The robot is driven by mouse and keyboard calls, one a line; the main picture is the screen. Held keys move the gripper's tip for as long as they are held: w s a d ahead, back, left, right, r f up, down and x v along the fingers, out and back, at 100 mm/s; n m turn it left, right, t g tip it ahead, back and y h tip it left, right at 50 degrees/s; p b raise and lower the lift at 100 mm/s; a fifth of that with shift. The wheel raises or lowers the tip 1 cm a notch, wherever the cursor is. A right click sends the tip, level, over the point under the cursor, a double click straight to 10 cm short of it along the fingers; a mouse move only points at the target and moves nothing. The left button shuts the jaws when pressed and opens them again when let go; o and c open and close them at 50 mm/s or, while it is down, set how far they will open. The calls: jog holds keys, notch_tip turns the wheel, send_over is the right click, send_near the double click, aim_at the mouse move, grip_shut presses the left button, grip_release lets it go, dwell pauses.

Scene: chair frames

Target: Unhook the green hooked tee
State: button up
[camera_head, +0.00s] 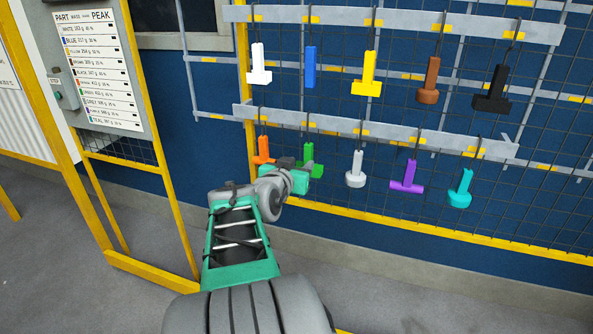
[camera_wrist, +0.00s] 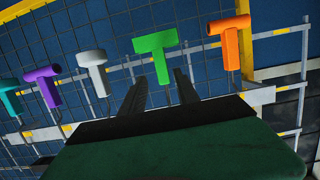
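The green hooked tee (camera_head: 310,159) hangs on the lower rail in the head view, its left part hidden behind my gripper (camera_head: 300,164). In the wrist view the green tee (camera_wrist: 155,43) appears with its crossbar at the top and its stem pointing down toward my gripper (camera_wrist: 160,80). The two dark fingers are spread apart, one to each side of the stem's end, with a visible gap on both sides. I cannot tell how deep the stem lies between them. The tee's hook is not clear in the wrist view.
An orange part (camera_head: 263,150) hangs close on the left of the green tee and a white part (camera_head: 356,170) on the right. Purple (camera_head: 408,176) and teal (camera_head: 461,188) parts hang farther right. The upper rail (camera_head: 420,22) holds several more. A yellow post (camera_head: 246,90) stands left.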

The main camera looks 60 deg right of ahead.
aim_at(307, 156)
jog(key=p+x, duration=0.1)
jog(key=x, duration=0.6)
jog(key=shift+d+f, duration=0.1)
jog(key=shift+d, duration=0.15)
jog(key=shift+w+d, duration=0.1)
jog(key=shift+w, duration=0.05)
jog(key=shift+c, duration=0.6)
jog(key=c, duration=0.3)
grip_shut()
